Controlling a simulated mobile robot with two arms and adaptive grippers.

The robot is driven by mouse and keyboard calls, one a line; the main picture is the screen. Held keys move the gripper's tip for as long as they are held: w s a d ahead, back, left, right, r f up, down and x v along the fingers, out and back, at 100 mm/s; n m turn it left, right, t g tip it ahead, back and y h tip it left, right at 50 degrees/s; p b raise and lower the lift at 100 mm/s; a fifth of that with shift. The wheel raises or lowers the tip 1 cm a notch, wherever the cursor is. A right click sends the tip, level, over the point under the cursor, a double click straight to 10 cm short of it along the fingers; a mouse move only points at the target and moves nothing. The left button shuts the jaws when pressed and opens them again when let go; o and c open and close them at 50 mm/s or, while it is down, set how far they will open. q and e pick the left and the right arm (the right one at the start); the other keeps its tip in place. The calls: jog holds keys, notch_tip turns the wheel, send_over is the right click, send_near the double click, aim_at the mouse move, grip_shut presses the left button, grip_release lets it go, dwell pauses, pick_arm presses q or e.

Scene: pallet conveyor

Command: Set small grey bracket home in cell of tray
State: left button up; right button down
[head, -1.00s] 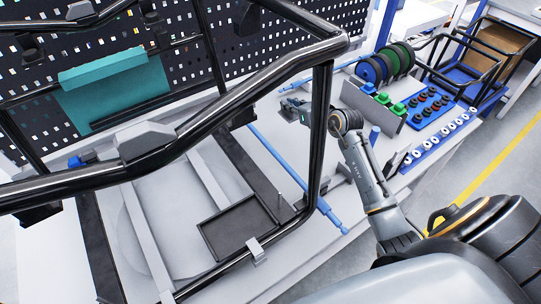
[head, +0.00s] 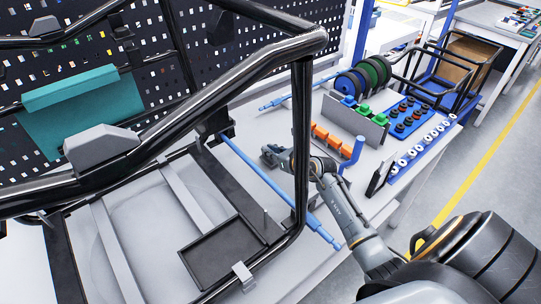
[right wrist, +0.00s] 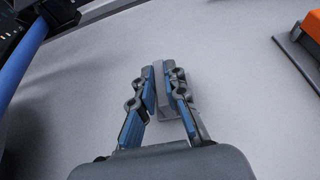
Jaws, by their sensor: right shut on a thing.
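My right gripper (head: 273,155) is over the grey-white table, right of a long blue rod (head: 270,182). In the right wrist view its two blue-padded fingers (right wrist: 160,92) are closed on a small grey bracket (right wrist: 162,106), which shows as a narrow pale grey piece between and just beyond the fingers. The bracket is mostly hidden by the fingers, and I cannot tell how far it is above the table. A shallow dark tray (head: 208,262) lies within the black frame, left of the gripper and nearer me; it looks empty. My left gripper does not show.
A thick black tube frame (head: 300,130) stands between the gripper and the dark tray. Orange blocks (head: 327,137), a blue post (head: 352,155) and a grey rack with green blocks (head: 355,122) stand right of the gripper.

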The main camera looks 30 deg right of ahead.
jog(key=shift+f, duration=0.9)
jog(key=c, duration=1.4)
grip_release()
jog(key=shift+f, duration=0.1)
